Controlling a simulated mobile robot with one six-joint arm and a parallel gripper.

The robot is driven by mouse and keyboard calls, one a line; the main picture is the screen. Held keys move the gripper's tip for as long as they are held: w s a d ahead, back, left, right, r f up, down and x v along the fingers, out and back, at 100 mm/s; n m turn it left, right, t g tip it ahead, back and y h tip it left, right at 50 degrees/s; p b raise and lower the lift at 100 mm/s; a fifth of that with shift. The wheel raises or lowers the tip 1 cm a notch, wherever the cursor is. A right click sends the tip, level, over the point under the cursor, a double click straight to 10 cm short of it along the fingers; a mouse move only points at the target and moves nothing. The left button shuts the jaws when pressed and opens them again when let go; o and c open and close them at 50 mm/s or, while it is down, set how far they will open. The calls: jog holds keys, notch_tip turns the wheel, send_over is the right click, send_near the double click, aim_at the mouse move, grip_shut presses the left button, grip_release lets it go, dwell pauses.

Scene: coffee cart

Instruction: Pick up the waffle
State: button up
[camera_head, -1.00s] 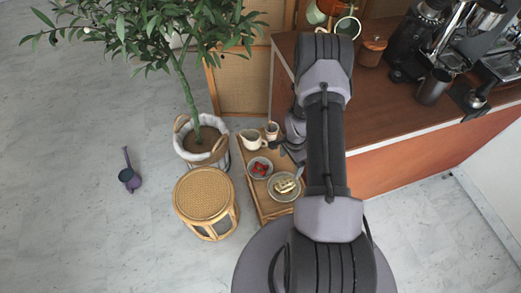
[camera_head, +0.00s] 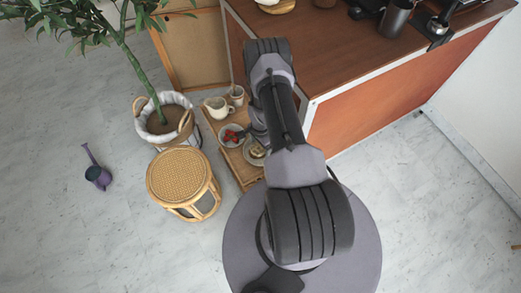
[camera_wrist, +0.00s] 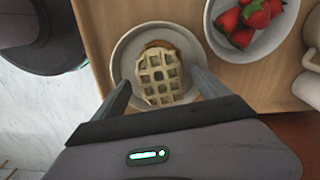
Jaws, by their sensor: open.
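The waffle (camera_wrist: 160,75) is pale golden with a square grid and lies on a round light plate (camera_wrist: 124,50) in the wrist view. In the head view the plate (camera_head: 250,161) is on the low wooden tray table, and the waffle (camera_head: 258,153) is partly hidden by my arm. My gripper (camera_wrist: 160,85) is open, with one finger on each side of the waffle over the plate. Whether the fingers touch the waffle or plate I cannot tell. In the head view the fingertips are hidden behind my arm.
A bowl of strawberries (camera_wrist: 250,18) stands close beside the plate. A cream pitcher (camera_head: 217,107) and a cup (camera_head: 237,95) are behind it on the tray table (camera_head: 245,176). A wicker stool (camera_head: 180,175) stands left; the wooden counter (camera_head: 340,55) rises at the right.

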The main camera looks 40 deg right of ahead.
jog(key=shift+r, duration=0.1)
jog(key=shift+c, duration=0.3)
jog(key=c, duration=1.4)
jog(key=shift+r, duration=0.15)
